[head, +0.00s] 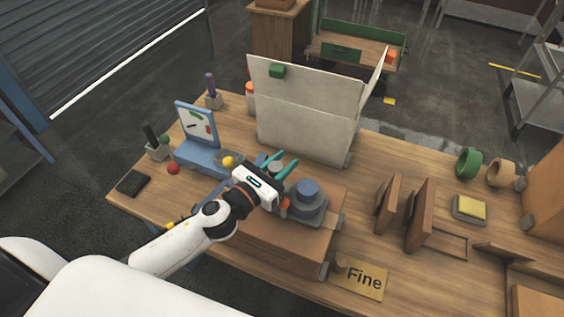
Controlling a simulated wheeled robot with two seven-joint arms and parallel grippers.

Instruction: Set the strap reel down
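No thing in the head view is clearly recognisable as the strap reel. Two ring-shaped rolls stand on edge at the right of the bench: a green ring (468,163) and a tan ring (500,173). I cannot tell whether either is the strap reel. My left gripper (281,163) is over the middle of the wooden bench (376,165), far from both rings. Its two teal fingers are spread apart. A small grey round thing shows near them, but the fingers do not look closed on it. My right gripper is not in view.
A blue-grey device (307,193) stands on a wooden box (283,238) beside my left gripper. A pale folding screen (305,118) rises behind it. A "Fine" sign (359,277) is at the front. Brown upright panels (421,213) stand to the right. Bare wood shows right of the screen.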

